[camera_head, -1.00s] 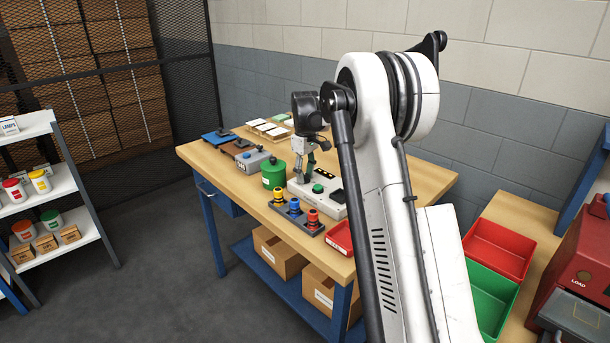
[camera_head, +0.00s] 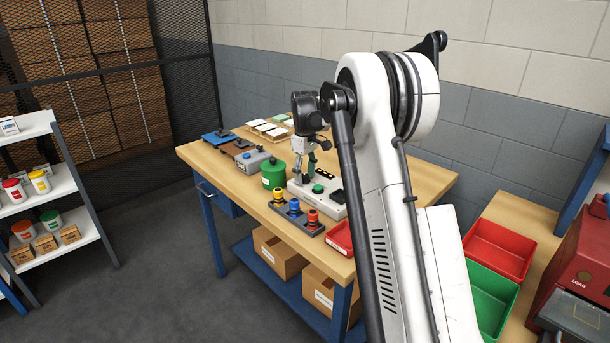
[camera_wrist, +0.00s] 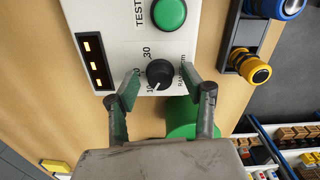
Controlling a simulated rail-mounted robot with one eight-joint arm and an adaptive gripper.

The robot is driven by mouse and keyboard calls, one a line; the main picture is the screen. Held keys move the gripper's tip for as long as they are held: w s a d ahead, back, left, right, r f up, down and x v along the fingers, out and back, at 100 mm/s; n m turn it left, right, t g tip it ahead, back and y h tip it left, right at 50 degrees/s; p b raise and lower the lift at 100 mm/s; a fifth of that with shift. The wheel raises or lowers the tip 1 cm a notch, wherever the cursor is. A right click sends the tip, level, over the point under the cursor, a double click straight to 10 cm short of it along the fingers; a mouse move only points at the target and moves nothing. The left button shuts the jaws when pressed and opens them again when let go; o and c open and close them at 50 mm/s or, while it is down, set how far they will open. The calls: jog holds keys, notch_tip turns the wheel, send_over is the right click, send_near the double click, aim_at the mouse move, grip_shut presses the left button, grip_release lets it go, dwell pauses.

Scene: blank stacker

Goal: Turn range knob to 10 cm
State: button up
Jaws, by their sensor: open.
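The black range knob (camera_wrist: 160,73) sits on the white face of the tester box (camera_wrist: 112,20), below the green TEST button (camera_wrist: 169,14) in the wrist view. Markings 10 and 30 show beside the knob; its exact pointer direction is hard to tell. My gripper (camera_wrist: 160,84) is open, with one finger on each side of the knob. Gaps seem to show between fingers and knob, though contact is not clear. In the head view, my gripper (camera_head: 306,172) is over the left end of the tester box (camera_head: 334,208), and the knob is hidden or too small to see.
A green canister (camera_head: 273,175) stands close left of the tester box. Yellow, blue and red knobs on a dark strip (camera_head: 310,229) lie in front. A red tray (camera_head: 340,238) is at the bench's front edge. Three lit amber windows (camera_wrist: 95,60) are beside the knob.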

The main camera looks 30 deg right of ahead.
aim_at(305, 175)
notch_tip(305, 175, up, 12)
dwell(0.5)
dwell(0.4)
jog(key=s+a+r+m+t, duration=0.15)
jog(key=s+a+r, duration=0.25)
jog(key=s+a, duration=0.45)
jog(key=s+a+r+m+t, duration=0.15)
jog(key=s+a+r, duration=0.35)
jog(key=s, duration=0.6)
jog(key=s+a+f+t, duration=0.1)
jog(key=s+a+f, duration=0.2)
jog(key=s, duration=0.4)
jog(key=s+a+f+m+t, duration=0.1)
jog(key=s+a+f, duration=0.2)
jog(key=s+f, duration=0.2)
jog(key=s+a+f+t, duration=0.2)
jog(key=s+a+f, duration=0.1)
jog(key=s, duration=0.7)
jog(key=shift+s+f+m, duration=0.2)
jog(key=shift+f+m, duration=0.2)
jog(key=shift+f, duration=0.05)
